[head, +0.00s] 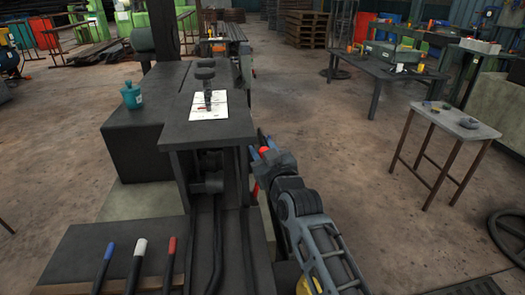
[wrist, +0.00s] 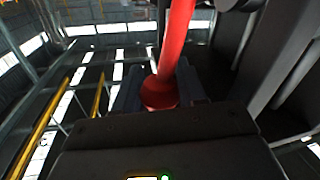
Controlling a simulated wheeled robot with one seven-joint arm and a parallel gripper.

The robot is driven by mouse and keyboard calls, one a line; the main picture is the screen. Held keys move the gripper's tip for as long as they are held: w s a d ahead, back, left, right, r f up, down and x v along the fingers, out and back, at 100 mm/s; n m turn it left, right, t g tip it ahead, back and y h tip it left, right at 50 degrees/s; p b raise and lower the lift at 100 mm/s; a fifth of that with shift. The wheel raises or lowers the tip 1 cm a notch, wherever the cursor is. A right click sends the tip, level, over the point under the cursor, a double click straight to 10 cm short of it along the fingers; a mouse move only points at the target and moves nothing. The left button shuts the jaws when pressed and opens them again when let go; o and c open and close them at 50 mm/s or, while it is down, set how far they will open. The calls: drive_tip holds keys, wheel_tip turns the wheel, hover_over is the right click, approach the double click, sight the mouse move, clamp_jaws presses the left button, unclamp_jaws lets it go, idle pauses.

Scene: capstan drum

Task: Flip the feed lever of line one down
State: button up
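A red lever (wrist: 178,40) with a round red end (wrist: 160,92) fills the middle of the wrist view. My gripper (wrist: 160,88) has a dark blue-grey finger close against each side of it, and appears shut on it. In the head view my gripper (head: 263,158) is at the right side of the dark machine (head: 205,130), with a small red part (head: 264,150) showing at its tip. My arm hides most of the lever there. No label shows which line the lever belongs to.
Three upright handles stand at the lower left: blue (head: 108,252), white (head: 140,248) and red (head: 172,246). A teal bottle (head: 132,96) and white sheet (head: 209,105) are on the machine. A small table (head: 455,122) stands right, with open floor between.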

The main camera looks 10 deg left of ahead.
clamp_jaws()
drive_tip(key=shift+d+f, duration=0.1)
drive_tip(key=shift+f, duration=0.05)
